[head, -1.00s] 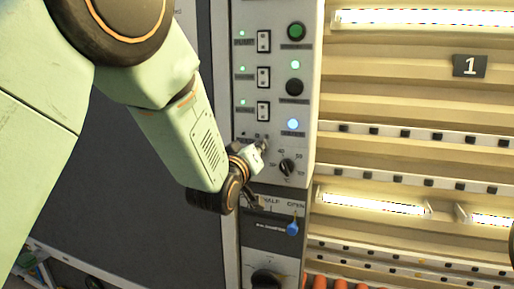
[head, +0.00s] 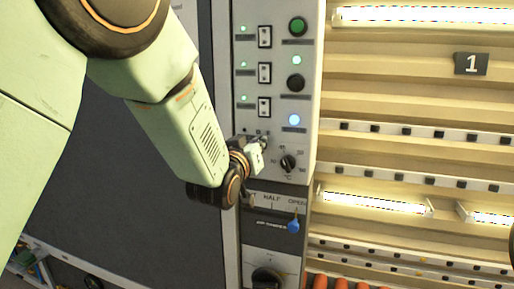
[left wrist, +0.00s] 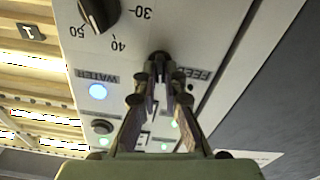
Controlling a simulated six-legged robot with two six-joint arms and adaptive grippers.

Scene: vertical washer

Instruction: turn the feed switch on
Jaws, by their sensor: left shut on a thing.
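The feed switch (left wrist: 160,58) is a small dark knob on the grey control panel (head: 308,110). In the left wrist view it sits beside the upside-down FEED label (left wrist: 197,76). My left gripper (left wrist: 160,76) is shut on it, and the fingertips hide most of it, so its setting cannot be read. In the head view my left gripper (head: 262,146) reaches the panel from the left, below the lowest rocker switch.
A black temperature dial (head: 289,162) is close to the right of the gripper. A blue light (head: 294,120) glows above it. Rocker switches (head: 264,72), green lights and a blue-tipped lever (head: 293,225) are on the same panel. Lit washer racks (head: 410,100) stand to the right.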

